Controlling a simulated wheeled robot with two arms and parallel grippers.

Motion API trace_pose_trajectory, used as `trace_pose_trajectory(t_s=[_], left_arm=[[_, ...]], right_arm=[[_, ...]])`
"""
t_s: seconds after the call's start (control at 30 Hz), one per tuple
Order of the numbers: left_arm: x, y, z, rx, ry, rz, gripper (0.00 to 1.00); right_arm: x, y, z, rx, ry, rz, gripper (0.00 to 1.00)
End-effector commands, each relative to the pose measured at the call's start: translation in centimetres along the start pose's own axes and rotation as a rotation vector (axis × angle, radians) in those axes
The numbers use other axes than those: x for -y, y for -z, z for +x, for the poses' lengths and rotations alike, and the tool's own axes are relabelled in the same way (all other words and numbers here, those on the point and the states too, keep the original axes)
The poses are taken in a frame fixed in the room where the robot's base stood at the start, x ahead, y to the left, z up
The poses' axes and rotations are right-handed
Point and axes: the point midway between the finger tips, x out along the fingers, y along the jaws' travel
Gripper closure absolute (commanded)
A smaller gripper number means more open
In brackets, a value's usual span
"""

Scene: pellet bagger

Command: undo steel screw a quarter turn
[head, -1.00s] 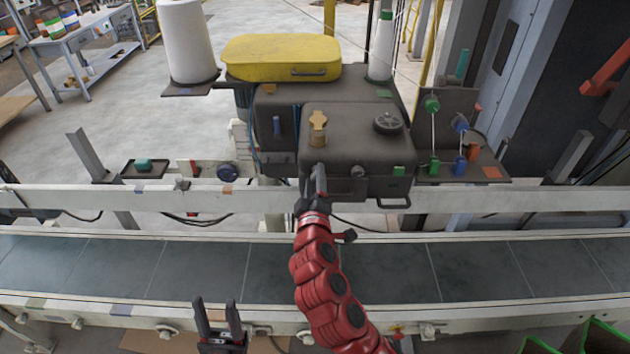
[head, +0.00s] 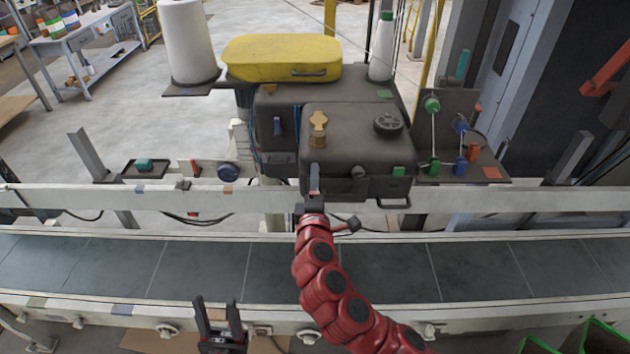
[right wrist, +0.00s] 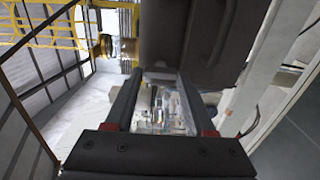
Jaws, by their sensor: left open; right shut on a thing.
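A shiny, mirror-like piece (right wrist: 160,110), which looks like the steel screw, sits between my right gripper's fingers in the right wrist view. Its exact shape is hard to make out, and my gripper hides it in the head view. My right gripper (head: 315,180) is shut on it at the lower left of the dark grey machine box's front (head: 350,150). The box also fills the top of the right wrist view (right wrist: 190,40). My left gripper (head: 218,318) is open and empty, low at the near edge of the conveyor, well away from the box.
A brass fitting (head: 318,125) and a black round knob (head: 388,122) stand on the box top. A pale rail (head: 250,200) runs across below it, with the conveyor belt (head: 200,270) nearer. A panel of coloured knobs (head: 460,130) stands to the right.

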Motion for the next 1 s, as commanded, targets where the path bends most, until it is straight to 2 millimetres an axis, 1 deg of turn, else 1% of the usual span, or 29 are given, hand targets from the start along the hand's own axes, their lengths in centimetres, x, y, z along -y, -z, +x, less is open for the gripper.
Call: trace_pose_trajectory(t_s=[0.33,0.37,0.4,0.5,0.83,0.93,1.0], left_arm=[[0.0,0.0,0.0,0.0,0.0,0.0,0.5],[0.0,0.0,0.0,0.0,0.0,0.0,0.5],[0.0,0.0,0.0,0.0,0.0,0.0,0.5],[0.0,0.0,0.0,0.0,0.0,0.0,0.5],[0.0,0.0,-0.1,0.0,0.0,0.0,0.5],[0.0,-0.1,-0.4,0.0,0.0,0.0,0.5],[0.0,-0.1,-0.7,0.0,0.0,0.0,0.5]], right_arm=[[0.0,0.1,0.0,-0.002,0.0,-0.003,1.0],[0.0,0.1,0.0,-0.002,0.0,-0.003,0.4],[0.1,0.1,0.0,-0.001,0.0,-0.003,0.33],[0.1,0.0,0.0,-0.001,0.001,-0.002,0.15],[0.1,0.0,-0.2,-0.001,0.0,-0.002,0.15],[0.1,0.1,-0.8,-0.002,-0.001,-0.002,0.15],[0.3,0.1,-1.5,-0.003,-0.001,-0.003,0.15]])
